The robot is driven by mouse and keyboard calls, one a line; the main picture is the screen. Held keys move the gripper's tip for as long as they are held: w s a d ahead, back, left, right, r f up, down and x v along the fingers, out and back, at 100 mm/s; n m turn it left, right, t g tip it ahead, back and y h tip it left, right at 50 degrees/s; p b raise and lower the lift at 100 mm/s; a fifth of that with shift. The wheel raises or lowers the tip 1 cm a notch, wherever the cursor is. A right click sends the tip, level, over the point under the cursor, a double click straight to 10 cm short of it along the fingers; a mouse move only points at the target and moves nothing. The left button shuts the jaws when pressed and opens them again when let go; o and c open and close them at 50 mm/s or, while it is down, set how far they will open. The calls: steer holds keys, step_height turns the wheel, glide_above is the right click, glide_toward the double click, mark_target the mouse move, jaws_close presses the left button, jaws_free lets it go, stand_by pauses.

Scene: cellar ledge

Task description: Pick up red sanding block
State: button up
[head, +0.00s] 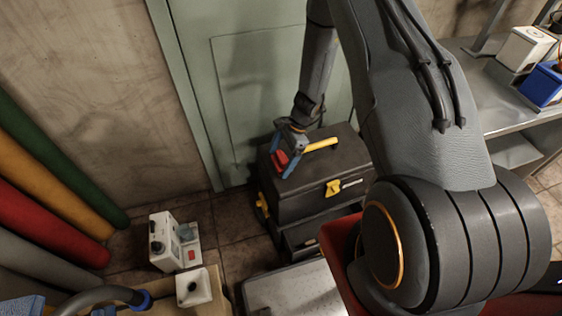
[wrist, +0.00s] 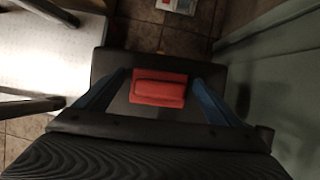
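The red sanding block (head: 280,158) sits on the left part of a black toolbox lid (head: 318,170). In the wrist view the red sanding block (wrist: 158,89) is a small red block with a raised darker top, near the middle. My gripper (head: 283,160) is over the lid, pointing down. In the wrist view its two blue fingers (wrist: 160,85) stand one on each side of the block, with a narrow gap of dark lid at each side. The gripper looks open and empty. Whether the fingertips touch the lid cannot be told.
The toolbox has a yellow handle (head: 321,145) and a yellow latch (head: 333,188). A green door (head: 255,80) is close behind it. A white device (head: 173,241) stands at left, near coloured rolls (head: 50,230). A metal bench (head: 495,95) is at right.

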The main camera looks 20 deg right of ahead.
steer(key=c, duration=1)
